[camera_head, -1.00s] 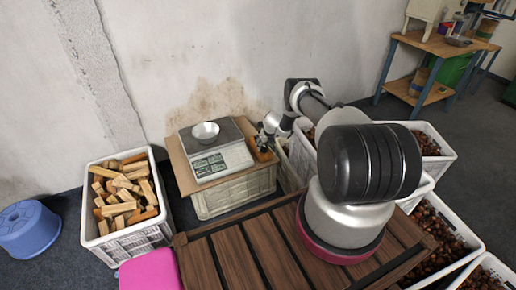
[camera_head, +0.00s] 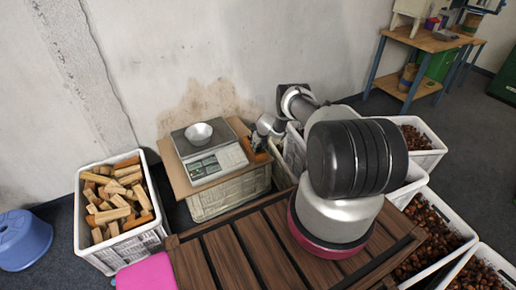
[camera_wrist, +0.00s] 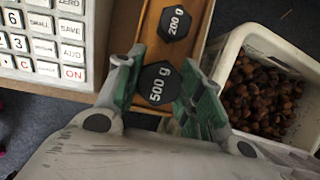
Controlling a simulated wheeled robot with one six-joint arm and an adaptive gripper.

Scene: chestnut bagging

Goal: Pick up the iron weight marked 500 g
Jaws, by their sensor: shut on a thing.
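The black hexagonal iron weight marked 500 g (camera_wrist: 158,84) is between the green-padded fingers of my gripper (camera_wrist: 158,82) in the wrist view. The gripper is shut on it, at the near end of a wooden tray (camera_wrist: 193,50). A smaller black weight marked 200 g (camera_wrist: 175,23) lies in the tray just beyond it. In the head view my gripper (camera_head: 265,128) is at the right side of the scale, over the tray (camera_head: 256,152). The weight cannot be made out there.
A white crate of chestnuts (camera_wrist: 232,55) is close on the right. A crate of wood blocks (camera_head: 80,235) stands left.

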